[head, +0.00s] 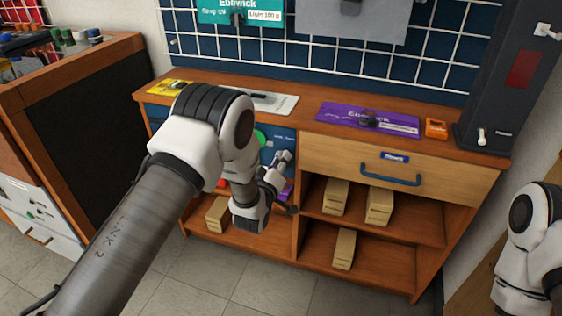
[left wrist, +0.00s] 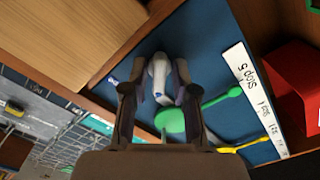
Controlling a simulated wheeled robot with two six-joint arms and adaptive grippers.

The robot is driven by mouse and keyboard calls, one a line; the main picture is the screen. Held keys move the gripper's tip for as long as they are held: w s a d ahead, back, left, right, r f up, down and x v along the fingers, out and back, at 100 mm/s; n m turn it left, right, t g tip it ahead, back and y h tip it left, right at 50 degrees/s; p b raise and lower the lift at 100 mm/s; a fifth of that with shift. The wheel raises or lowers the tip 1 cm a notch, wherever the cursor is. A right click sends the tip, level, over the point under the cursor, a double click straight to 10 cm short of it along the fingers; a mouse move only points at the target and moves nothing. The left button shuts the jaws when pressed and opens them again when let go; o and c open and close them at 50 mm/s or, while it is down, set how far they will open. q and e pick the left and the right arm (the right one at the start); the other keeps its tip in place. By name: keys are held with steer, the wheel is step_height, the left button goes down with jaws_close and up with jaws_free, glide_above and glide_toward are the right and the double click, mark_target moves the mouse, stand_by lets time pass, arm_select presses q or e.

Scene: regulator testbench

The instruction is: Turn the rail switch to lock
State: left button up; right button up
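In the left wrist view, a pale grey-white lever-like part (left wrist: 158,72) stands on a blue panel (left wrist: 205,60), with a green disc (left wrist: 170,121) close by. I take this part to be the rail switch; no lock mark is readable. My left gripper (left wrist: 160,92) has its fingers apart on either side of the part; I cannot tell whether they touch it. In the head view my left gripper (head: 288,183) is in front of the blue panel (head: 283,142) under the worktop, and my arm hides much of the panel. My right gripper is out of view.
A red box (left wrist: 298,85) stands close to the panel in the left wrist view. The wooden bench (head: 305,112) has a drawer (head: 335,158) and shelves with several cardboard boxes (head: 379,206). A purple card (head: 340,115) and an orange block (head: 436,128) lie on top.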

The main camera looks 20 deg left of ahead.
arm_select(q)
steer(key=s, duration=1.2)
steer(key=shift+a, duration=0.2)
steer(key=s+a+f+m+g+y, duration=0.1)
steer(key=s+a+f+g, duration=0.1)
steer(key=s+f+g, duration=0.5)
steer(key=s+a+f+g, duration=0.25)
steer(key=s+f, duration=0.55)
steer(key=f, duration=0.4)
steer(key=s+f+m+g, duration=0.2)
steer(key=s+m+g, duration=0.15)
steer(key=s, duration=0.55)
steer(key=s+f+m+g, duration=0.3)
steer(key=s+g, duration=0.2)
steer(key=s, duration=0.4)
step_height(320, 180, up, 27)
steer(key=p, duration=2.7)
steer(key=shift+s+d+m, duration=0.15)
steer(key=shift+s+m, duration=0.15)
steer(key=shift+m, duration=0.15)
